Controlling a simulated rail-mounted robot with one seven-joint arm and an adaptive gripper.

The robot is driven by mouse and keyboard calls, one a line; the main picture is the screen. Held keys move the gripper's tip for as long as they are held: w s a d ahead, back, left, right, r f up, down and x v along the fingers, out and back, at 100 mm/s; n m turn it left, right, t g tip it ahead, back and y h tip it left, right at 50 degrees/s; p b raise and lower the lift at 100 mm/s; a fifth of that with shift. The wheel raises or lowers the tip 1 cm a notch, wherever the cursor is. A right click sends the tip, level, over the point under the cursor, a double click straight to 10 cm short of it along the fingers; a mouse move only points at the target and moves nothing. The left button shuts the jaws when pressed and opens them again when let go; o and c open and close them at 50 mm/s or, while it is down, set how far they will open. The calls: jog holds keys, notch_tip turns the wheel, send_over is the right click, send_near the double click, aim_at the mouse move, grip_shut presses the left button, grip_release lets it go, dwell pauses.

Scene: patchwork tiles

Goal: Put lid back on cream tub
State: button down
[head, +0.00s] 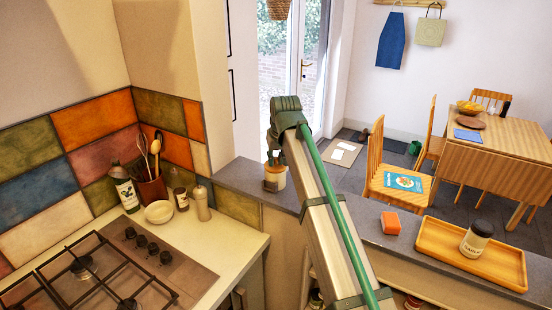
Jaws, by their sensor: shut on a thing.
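My arm reaches up from the bottom, and its dark green end joint hides much of what lies behind. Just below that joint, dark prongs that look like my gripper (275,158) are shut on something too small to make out. They are right above a small cream pot-like tub (280,181) with an orange-brown upper edge and a grey patch in front, near the far end of the grey ledge. Whether the two touch, I cannot tell. No separate lid can be made out. A jar with a dark top and pale label (476,240) stands on a wooden tray (432,255).
An orange block (390,222) lies on the grey ledge (350,213), left of the tray. On the left counter stand a hob (90,280), a cream bowl (159,212), bottles and a utensil pot (152,190). A table and chairs stand beyond. Ledge between arm and block is clear.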

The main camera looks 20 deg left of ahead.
jog(key=shift+c, duration=2.4)
grip_release()
jog(key=shift+r, duration=0.15)
jog(key=shift+r+p, duration=1.8)
jog(key=shift+r, duration=1.6)
jog(key=shift+c, duration=0.3)
grip_shut()
jog(key=shift+f, duration=0.4)
jog(key=shift+f, duration=0.35)
